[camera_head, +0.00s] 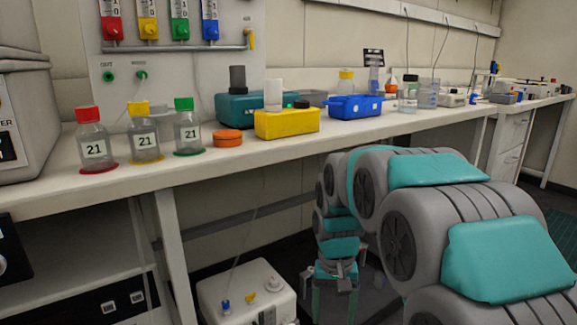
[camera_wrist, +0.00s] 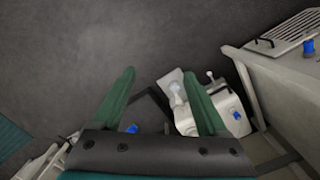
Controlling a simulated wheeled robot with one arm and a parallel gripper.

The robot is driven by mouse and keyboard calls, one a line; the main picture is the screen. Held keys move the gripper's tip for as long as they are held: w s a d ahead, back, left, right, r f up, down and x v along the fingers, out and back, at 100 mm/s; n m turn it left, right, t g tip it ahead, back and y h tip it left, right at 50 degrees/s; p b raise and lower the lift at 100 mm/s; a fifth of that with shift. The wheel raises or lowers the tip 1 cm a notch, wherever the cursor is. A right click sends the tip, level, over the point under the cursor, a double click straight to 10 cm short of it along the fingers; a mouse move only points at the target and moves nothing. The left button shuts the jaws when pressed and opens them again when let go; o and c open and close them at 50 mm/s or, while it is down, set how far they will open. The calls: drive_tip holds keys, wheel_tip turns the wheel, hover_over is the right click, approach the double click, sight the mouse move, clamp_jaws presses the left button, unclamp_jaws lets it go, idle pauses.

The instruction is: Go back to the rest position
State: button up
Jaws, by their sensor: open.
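My gripper (camera_wrist: 160,98) points down at the floor in the wrist view. Its two green fingers are spread apart with nothing between them. In the head view my arm is folded on the right, and the gripper (camera_head: 334,290) hangs below bench height in front of the bench, partly hidden and dark. It is apart from the bench and the items on it.
The bench (camera_head: 60,197) carries bottles with red (camera_head: 93,140), yellow (camera_head: 145,132) and green caps (camera_head: 188,127), an orange lid (camera_head: 228,138), a yellow box (camera_head: 286,123) and a blue rack (camera_head: 356,106). A white container (camera_head: 247,297) stands below. Open floor (camera_wrist: 60,60) lies under my gripper.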

drive_tip(key=s+d, duration=0.2)
drive_tip(key=s, duration=1.2)
drive_tip(key=s+d+n, duration=0.1)
drive_tip(key=s+d, duration=0.2)
drive_tip(key=s, duration=1.1)
drive_tip(key=shift+d+g, duration=0.3)
drive_tip(key=shift+g, duration=0.1)
